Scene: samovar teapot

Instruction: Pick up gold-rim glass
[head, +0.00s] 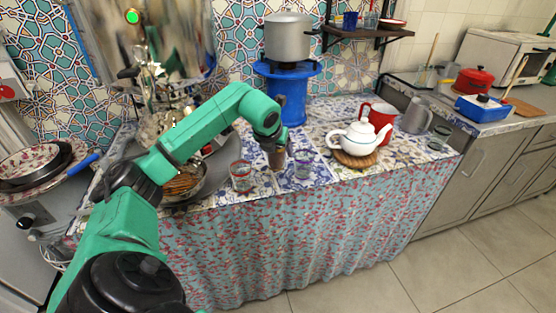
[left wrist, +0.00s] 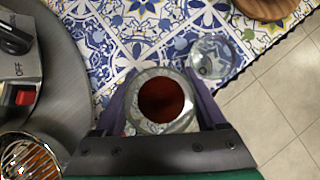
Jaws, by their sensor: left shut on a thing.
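A glass with dark red-brown content (left wrist: 162,100) stands between the two fingers of my left gripper (left wrist: 163,112) in the left wrist view. The fingers are shut on its sides. I cannot make out a gold rim clearly. In the head view my left gripper (head: 277,149) points down over the blue-patterned table, with the brownish glass (head: 277,160) partly hidden under it. I cannot tell whether the glass touches the table. My right gripper is not in view.
A clear glass (head: 303,163) is close by on the right; it also shows in the wrist view (left wrist: 217,57). A reddish-rimmed glass (head: 241,176) stands to the left. A white teapot (head: 357,138) sits on a wooden trivet (head: 355,160). A blue stove (head: 287,95) stands behind.

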